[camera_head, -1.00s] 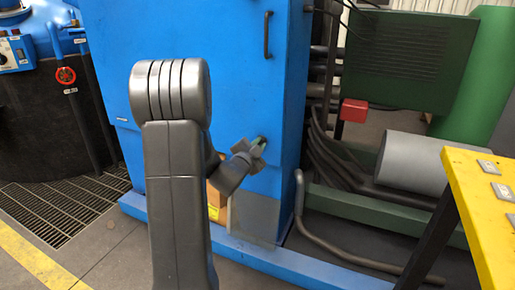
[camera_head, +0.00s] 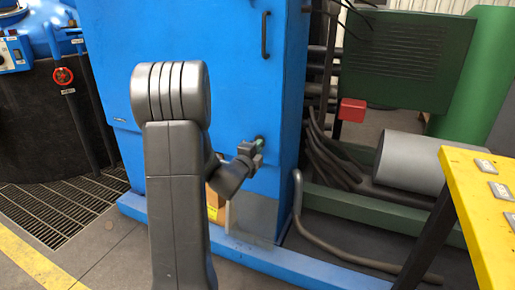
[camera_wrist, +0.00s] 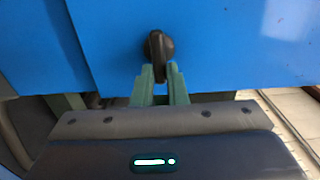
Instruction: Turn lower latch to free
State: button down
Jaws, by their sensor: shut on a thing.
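The lower latch is a small black knob (camera_wrist: 158,45) low on the blue cabinet door, seen in the wrist view with its grip pointing down the picture. My gripper (camera_wrist: 160,82) has its two green fingers on either side of the lower end of the knob and is shut on it. In the head view my gripper (camera_head: 257,146) is at the lower right of the blue cabinet (camera_head: 235,75), touching its face; the latch itself is mostly hidden there by the gripper.
A black handle (camera_head: 265,35) stands higher on the cabinet. A blue base rail (camera_head: 290,262) runs along the floor below. Black pipes and a grey cylinder (camera_head: 408,163) lie to the right, and a yellow table (camera_head: 480,205) stands at the right edge.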

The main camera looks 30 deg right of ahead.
dwell(0.4)
jog(key=c, duration=1.4)
grip_release()
jog(key=shift+c, duration=0.2)
jog(key=p+v, duration=0.2)
jog(key=v, duration=1.1)
jog(key=shift+s+a, duration=0.25)
jog(key=shift+s, duration=0.05)
jog(key=shift+d, duration=0.1)
jog(key=b+x, duration=0.2)
jog(key=x, duration=1.1)
jog(key=shift+w+d, duration=0.2)
jog(key=shift+w, duration=0.1)
